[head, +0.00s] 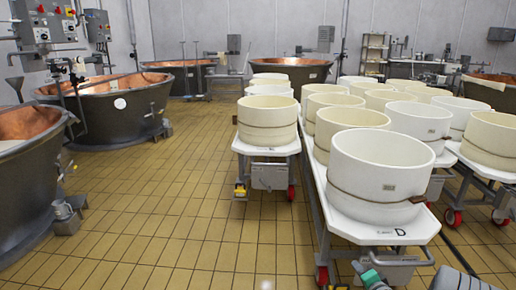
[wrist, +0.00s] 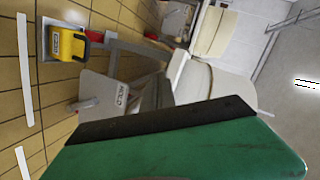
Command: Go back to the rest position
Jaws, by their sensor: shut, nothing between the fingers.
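My gripper (head: 370,277) shows at the bottom edge of the head view, to the right of the middle, as a small green and pale shape. It is low, in front of the nearest cart's white top. In the wrist view my gripper (wrist: 165,122) fills the lower part as a green body with a black edge. It is shut and holds nothing. The wrist view is tilted and looks past it to a cart's metal frame with a grey plate (wrist: 108,97) and a yellow part (wrist: 68,43) near the floor.
White round moulds (head: 381,165) stand on wheeled carts (head: 405,226) at the middle and right, close to my gripper. Copper-lined vats (head: 115,105) line the left. The tiled floor (head: 165,205) between vats and carts is clear. Shelves (head: 374,55) stand at the back.

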